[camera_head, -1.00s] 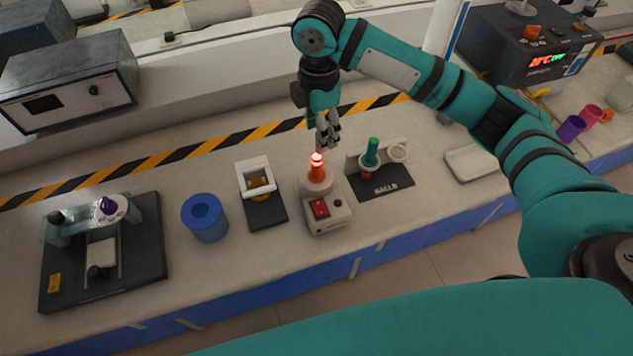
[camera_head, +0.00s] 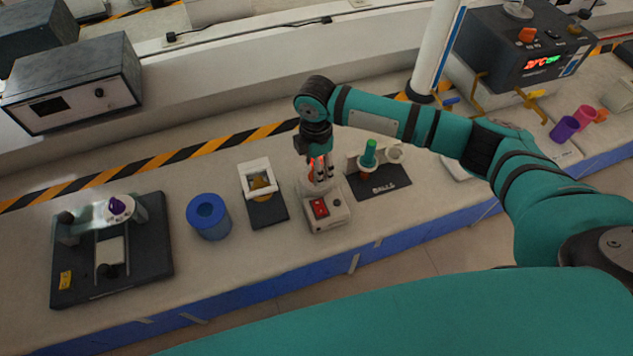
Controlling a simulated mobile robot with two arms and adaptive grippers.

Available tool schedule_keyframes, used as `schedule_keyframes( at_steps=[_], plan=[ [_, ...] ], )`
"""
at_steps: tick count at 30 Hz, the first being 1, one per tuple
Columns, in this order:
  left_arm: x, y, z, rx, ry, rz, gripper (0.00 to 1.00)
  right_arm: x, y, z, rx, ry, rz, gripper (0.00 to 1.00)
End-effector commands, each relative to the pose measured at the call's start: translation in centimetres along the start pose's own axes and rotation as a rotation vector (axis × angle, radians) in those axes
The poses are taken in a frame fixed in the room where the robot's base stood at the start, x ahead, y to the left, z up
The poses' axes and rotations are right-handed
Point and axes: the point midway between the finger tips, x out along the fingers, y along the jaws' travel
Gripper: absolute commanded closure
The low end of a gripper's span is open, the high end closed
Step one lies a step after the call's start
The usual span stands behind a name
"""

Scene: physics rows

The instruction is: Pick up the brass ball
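My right gripper (camera_head: 321,178) points down over a small white device (camera_head: 328,214) with a red switch. Its fingers are at an orange-red upright piece (camera_head: 311,167) on that device and partly hide it; I cannot tell whether they are closed on it. No ball can be clearly made out. A brass-coloured piece (camera_head: 262,188) sits in a white frame on a black base. A green-handled piece (camera_head: 370,152) stands on a black stand labelled BALLS (camera_head: 384,190), its lower part brownish. I cannot tell which piece holds the brass ball. My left gripper is out of view.
A blue cylinder (camera_head: 209,216) and a black-based apparatus (camera_head: 112,262) with a purple knob stand to the left. Purple (camera_head: 564,129) and pink (camera_head: 582,117) cups stand at the right. A white post (camera_head: 436,55) rises behind my arm. Bare bench lies along the front.

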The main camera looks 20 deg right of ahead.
Motion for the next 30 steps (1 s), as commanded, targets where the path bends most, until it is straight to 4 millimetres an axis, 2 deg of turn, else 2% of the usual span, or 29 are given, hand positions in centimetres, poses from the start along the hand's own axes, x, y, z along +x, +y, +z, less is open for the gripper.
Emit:
schedule_keyframes(
  at_steps=[4,5,16,25,30],
  plan=[
    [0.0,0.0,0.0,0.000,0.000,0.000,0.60,0.0,0.0,0.0,0.000,0.000,0.000,0.49],
    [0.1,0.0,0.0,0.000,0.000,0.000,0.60,0.0,0.0,0.0,0.000,0.000,0.000,0.52],
    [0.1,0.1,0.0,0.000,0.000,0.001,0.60,0.0,0.0,0.0,0.001,0.000,-0.001,1.00],
    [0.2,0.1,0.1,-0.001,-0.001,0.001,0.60,-0.5,0.1,0.0,0.001,0.000,0.001,1.00],
    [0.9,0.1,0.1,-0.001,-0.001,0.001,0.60,-3.0,0.1,0.0,0.000,0.000,0.005,1.00]
  ],
)
